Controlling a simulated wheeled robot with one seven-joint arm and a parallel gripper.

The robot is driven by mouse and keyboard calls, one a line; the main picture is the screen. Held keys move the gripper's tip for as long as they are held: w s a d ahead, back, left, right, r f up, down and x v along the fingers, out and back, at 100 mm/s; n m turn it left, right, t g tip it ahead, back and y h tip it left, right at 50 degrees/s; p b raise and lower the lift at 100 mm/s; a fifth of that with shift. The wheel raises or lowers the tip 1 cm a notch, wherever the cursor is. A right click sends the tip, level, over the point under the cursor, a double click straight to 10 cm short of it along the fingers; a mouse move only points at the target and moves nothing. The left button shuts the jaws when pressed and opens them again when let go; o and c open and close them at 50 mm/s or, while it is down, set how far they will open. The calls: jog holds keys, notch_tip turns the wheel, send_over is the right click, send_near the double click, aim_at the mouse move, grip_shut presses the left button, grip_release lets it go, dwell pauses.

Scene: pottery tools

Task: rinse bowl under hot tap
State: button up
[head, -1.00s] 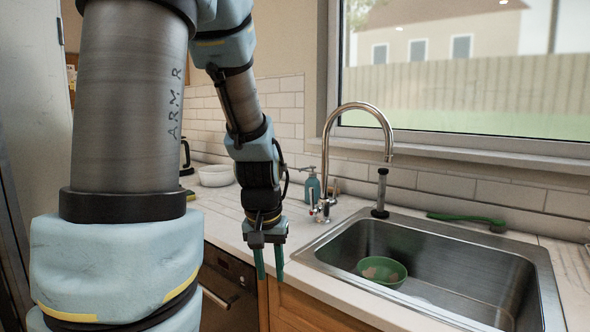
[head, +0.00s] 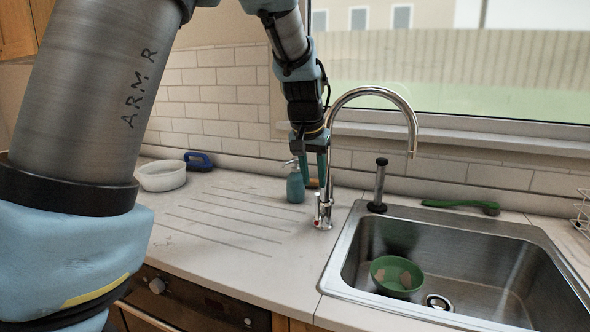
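A green bowl (head: 397,277) with pale brownish patches inside sits tilted in the sink basin (head: 480,250), at its left side near the drain. The chrome tap (head: 413,125) arches over the sink, with its spout end above the basin. The tap's base with its small levers (head: 322,211) stands on the counter left of the sink. My gripper (head: 315,180) points down just behind and above the tap base, next to the soap bottle. Its teal fingers are apart with nothing seen between them. I cannot tell whether it touches the tap.
A teal soap bottle (head: 295,185) stands left of the tap. A black-topped plunger (head: 379,186) and a green brush (head: 460,205) are behind the sink. A white bowl (head: 162,176) and a blue-handled item (head: 199,161) are at the back left. The ribbed drainer area (head: 225,220) is clear.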

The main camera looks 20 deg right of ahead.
jog(key=b+x, duration=0.5)
jog(key=x, duration=0.2)
jog(key=shift+b, duration=0.3)
jog(key=shift+s, duration=0.15)
jog(key=shift+s+d+f+p, duration=0.2)
jog(key=shift+s+d+f, duration=0.3)
jog(key=shift+s+d, duration=0.25)
jog(key=shift+s+d+f+p, duration=0.15)
jog(key=shift+s+d+f, duration=0.3)
jog(key=shift+s+d, duration=0.25)
dwell(0.9)
jog(key=shift+w+a, duration=0.1)
dwell(2.1)
notch_tip(320, 180, up, 10)
jog(key=p, duration=0.7)
send_over(317, 200)
jog(key=shift+a+f, duration=0.15)
dwell(0.5)
